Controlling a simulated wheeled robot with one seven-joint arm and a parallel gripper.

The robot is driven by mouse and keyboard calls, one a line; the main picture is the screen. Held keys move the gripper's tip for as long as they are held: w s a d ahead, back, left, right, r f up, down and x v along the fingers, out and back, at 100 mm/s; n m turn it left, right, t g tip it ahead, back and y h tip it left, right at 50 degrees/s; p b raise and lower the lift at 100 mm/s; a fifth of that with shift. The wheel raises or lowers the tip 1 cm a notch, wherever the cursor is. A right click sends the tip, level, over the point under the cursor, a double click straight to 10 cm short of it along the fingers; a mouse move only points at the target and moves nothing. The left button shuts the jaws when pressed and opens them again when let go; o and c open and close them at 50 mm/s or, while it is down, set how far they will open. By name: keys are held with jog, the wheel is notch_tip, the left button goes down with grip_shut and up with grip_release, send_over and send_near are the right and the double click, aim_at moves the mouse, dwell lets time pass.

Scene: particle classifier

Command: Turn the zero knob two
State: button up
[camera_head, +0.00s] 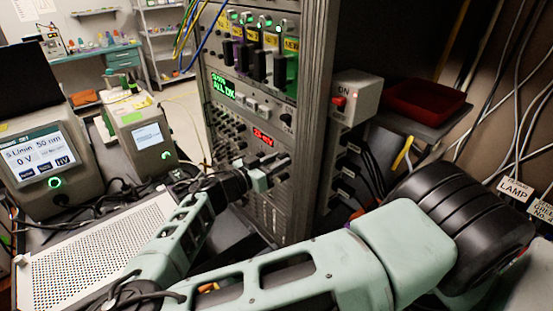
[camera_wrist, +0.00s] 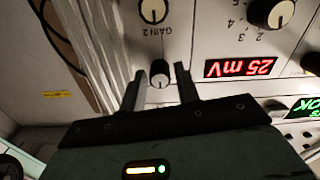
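In the wrist view, which shows the panel upside down, a small round dark knob with a light cap (camera_wrist: 160,72) sits between the two fingers of my gripper (camera_wrist: 159,80). The fingers stand on either side of it, with a visible gap at each. Whether the tips reach over its sides is hard to tell. No label for this small knob is visible; the hand hides the panel just below it in the picture. In the head view my gripper (camera_head: 282,167) is at the rack's front panel, below the red display, and the knob cannot be made out.
A larger knob labelled GAIN 2 (camera_wrist: 153,10) and a numbered selector knob (camera_wrist: 272,12) are close by. The red display (camera_wrist: 244,67) reads 25 mV. In the head view, a grey box with a red button (camera_head: 355,97) and a red tray (camera_head: 425,103) are right of the rack.

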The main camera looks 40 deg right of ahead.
grip_shut()
jog(key=n+b, duration=0.3)
jog(key=n, duration=1.1)
jog(key=shift+r+n, duration=0.1)
jog(key=shift+n, duration=0.3)
jog(key=n+p, duration=0.1)
jog(key=n, duration=0.3)
jog(key=shift+n, duration=0.4)
